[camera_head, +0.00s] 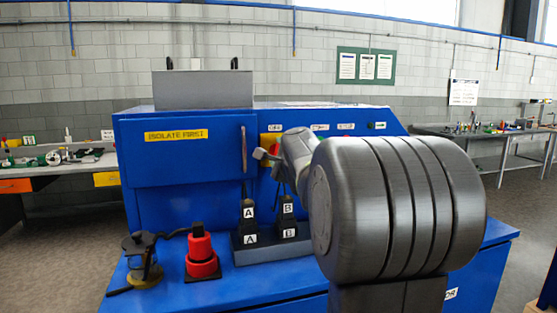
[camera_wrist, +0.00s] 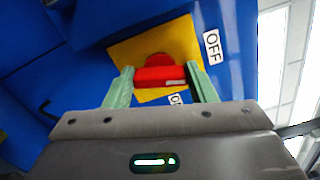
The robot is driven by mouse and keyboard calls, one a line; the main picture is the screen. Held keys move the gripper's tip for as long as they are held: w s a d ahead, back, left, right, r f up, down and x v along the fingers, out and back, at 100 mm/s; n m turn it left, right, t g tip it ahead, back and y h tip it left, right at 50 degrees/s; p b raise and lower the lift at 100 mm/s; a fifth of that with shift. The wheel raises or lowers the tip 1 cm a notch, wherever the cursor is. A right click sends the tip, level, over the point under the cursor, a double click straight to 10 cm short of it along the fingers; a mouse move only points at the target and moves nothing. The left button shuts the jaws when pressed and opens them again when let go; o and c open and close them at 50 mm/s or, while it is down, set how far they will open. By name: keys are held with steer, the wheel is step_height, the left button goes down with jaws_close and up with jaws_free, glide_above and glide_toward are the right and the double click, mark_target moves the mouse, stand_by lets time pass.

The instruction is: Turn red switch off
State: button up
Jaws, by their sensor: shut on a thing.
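The red switch (camera_wrist: 160,76) shows in the wrist view on a yellow plate (camera_wrist: 185,42) fixed to the blue machine. Its red handle lies between the two green fingers of my gripper (camera_wrist: 161,84). My gripper is shut on the red handle. White labels stand on the plate's edges; one reads OFF (camera_wrist: 212,47), and another (camera_wrist: 176,99) is partly hidden by my gripper. In the head view my gripper (camera_head: 266,157) is at the yellow plate (camera_head: 266,143) on the machine front, and the switch is mostly hidden behind it.
The blue machine (camera_head: 160,180) carries an ISOLATE FIRST label (camera_head: 176,135) and a vertical door handle (camera_head: 244,149). Benches stand on both sides.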

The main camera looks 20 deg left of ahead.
steer(key=shift+f+n+b, duration=0.1)
steer(key=shift+n+b, duration=0.55)
steer(key=shift+n, duration=0.95)
steer(key=o, duration=1)
steer(key=b+v, duration=0.1)
steer(key=v, duration=1.3)
steer(key=shift+b, duration=0.35)
steer(key=shift+w+a, duration=0.1)
steer(key=p+x, duration=0.1)
steer(key=x, duration=1.2)
steer(key=shift+w+a+p, duration=0.25)
steer(key=shift+w+p, duration=0.05)
